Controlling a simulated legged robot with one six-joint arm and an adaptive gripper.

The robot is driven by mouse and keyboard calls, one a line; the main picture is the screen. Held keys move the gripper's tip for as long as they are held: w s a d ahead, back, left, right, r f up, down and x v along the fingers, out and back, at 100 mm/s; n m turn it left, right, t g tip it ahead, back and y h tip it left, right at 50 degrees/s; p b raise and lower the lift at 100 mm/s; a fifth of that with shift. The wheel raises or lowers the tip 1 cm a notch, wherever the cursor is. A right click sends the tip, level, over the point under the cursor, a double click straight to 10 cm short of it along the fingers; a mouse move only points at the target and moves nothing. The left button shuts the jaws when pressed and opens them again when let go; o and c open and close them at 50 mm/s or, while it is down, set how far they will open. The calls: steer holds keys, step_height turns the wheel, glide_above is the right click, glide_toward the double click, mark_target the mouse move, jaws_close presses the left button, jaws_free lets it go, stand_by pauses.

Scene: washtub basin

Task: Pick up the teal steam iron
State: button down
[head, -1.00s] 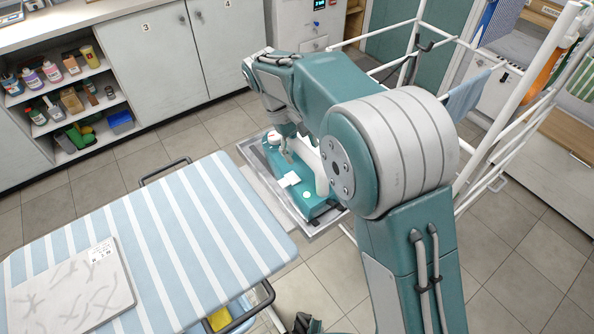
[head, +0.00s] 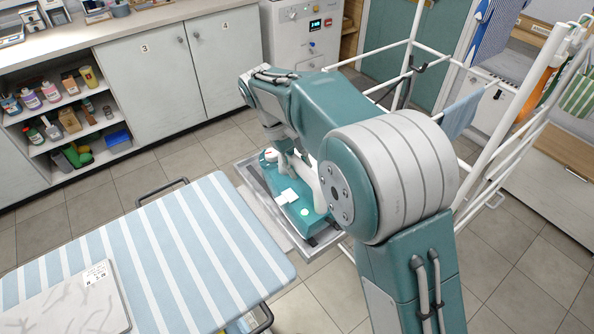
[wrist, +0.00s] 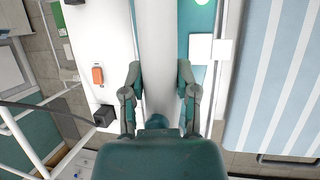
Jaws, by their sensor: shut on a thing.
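The teal steam iron (head: 294,210) is at the grey tray (head: 303,258), right of the striped board. It has a teal body, white patches and a pale handle. My gripper (wrist: 159,78) is shut on the iron, with one finger on each side of the white handle (wrist: 158,40) in the wrist view. My arm hides part of the iron in the head view. I cannot tell whether its underside touches the tray.
The blue-and-white striped board (head: 170,245) is close on the left, with a pale slab (head: 75,305) on it. A white pipe rack (head: 500,140) stands on the right. Cabinets (head: 145,80) and an open shelf of bottles (head: 70,110) are behind. Tiled floor is clear between.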

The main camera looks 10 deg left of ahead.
steer(key=s+a+r, duration=0.9)
steer(key=a+r, duration=0.1)
steer(key=r, duration=0.1)
steer(key=shift+a+r, duration=0.35)
steer(key=shift+r, duration=0.05)
steer(key=shift+s, duration=0.15)
